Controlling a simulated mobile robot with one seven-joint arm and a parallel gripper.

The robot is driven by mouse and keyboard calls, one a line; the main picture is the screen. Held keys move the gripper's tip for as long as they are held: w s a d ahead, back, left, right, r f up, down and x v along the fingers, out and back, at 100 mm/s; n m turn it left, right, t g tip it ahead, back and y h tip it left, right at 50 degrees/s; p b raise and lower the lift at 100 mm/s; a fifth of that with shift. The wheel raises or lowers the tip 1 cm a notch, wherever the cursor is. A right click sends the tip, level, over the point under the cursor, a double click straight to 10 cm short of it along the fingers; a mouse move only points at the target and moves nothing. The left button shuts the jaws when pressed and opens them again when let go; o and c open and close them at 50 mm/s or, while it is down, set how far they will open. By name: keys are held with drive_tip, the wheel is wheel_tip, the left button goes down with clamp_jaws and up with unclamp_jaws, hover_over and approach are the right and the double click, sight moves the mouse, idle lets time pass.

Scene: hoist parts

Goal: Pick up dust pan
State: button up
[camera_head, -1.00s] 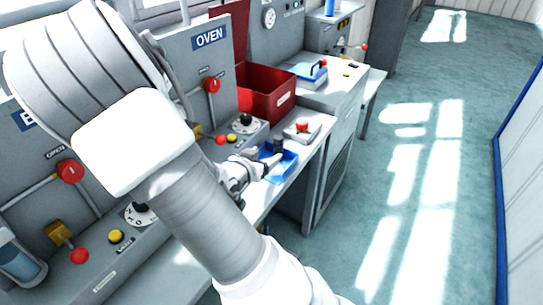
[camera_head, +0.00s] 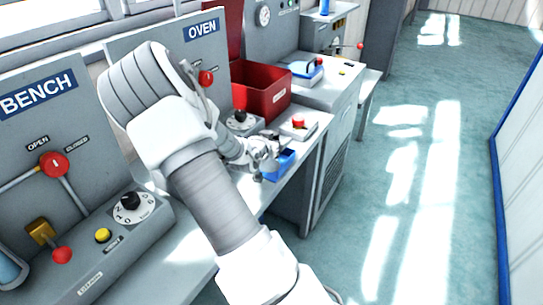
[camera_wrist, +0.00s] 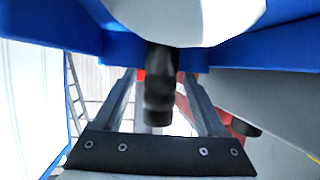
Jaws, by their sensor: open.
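The blue dust pan (camera_head: 281,164) lies on the bench near its front edge, below the OVEN panel. In the head view my gripper (camera_head: 267,150) overlaps the pan's far left part and hides its handle. In the wrist view the blue pan (camera_wrist: 260,50) fills the top, with a rounded white area in its middle. Its dark handle (camera_wrist: 160,88) points down between my gripper's two fingers (camera_wrist: 160,92). The fingers stand apart on either side of the handle, with gaps showing. I cannot tell whether either one touches it.
A red open bin (camera_head: 262,95) stands behind the pan. A box with a red button (camera_head: 298,126) stands close to its right, and a dial box (camera_head: 240,121) behind my gripper. The floor at right is clear.

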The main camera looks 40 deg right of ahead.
drive_tip(key=shift+w+d+f, duration=0.25)
drive_tip(key=shift+d, duration=0.3)
clamp_jaws()
drive_tip(key=shift+r, duration=0.1)
drive_tip(key=shift+r, duration=0.65)
wheel_tip(320, 180, up, 3)
drive_tip(key=shift+r+p, duration=0.1)
drive_tip(key=shift+p, duration=0.65)
drive_tip(key=s+r+p, duration=0.1)
drive_tip(key=s+r, duration=0.5)
drive_tip(key=s, duration=0.5)
drive_tip(key=shift+s+d+r, duration=0.15)
drive_tip(key=shift+s+d, duration=0.2)
drive_tip(key=shift+d, duration=0.05)
